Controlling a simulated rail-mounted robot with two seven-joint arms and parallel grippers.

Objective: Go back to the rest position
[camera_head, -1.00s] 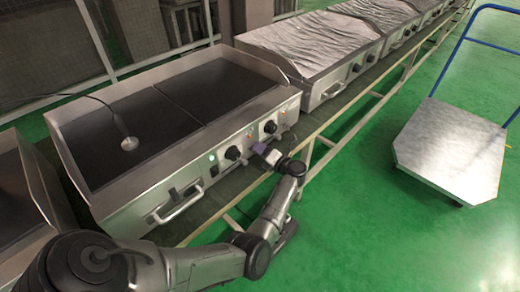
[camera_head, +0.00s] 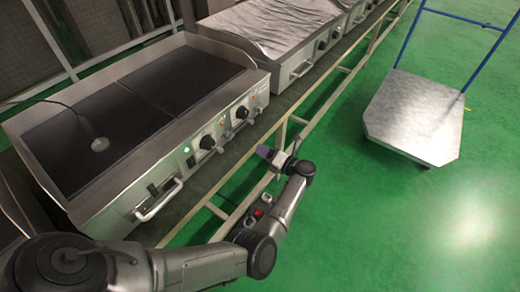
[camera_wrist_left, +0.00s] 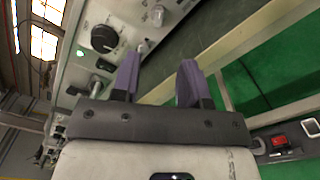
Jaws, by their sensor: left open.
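My left gripper (camera_head: 268,153) is in front of the heating element (camera_head: 130,110), a steel box with a dark two-part top, and apart from its front panel. In the left wrist view the gripper's two purple fingers (camera_wrist_left: 158,82) are spread with nothing between them. Two black knobs (camera_head: 207,142) and (camera_head: 242,112) sit on the panel; a green light (camera_head: 190,161) glows beside the nearer one. One knob (camera_wrist_left: 104,38) also shows in the left wrist view. My right gripper is in neither view.
A round probe with a cable (camera_head: 99,144) stands on the dark top. A metal rail frame (camera_head: 283,132) runs along the front of the units. A flat trolley (camera_head: 415,115) with a blue handle stands at the right. The green floor (camera_head: 400,225) between is clear.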

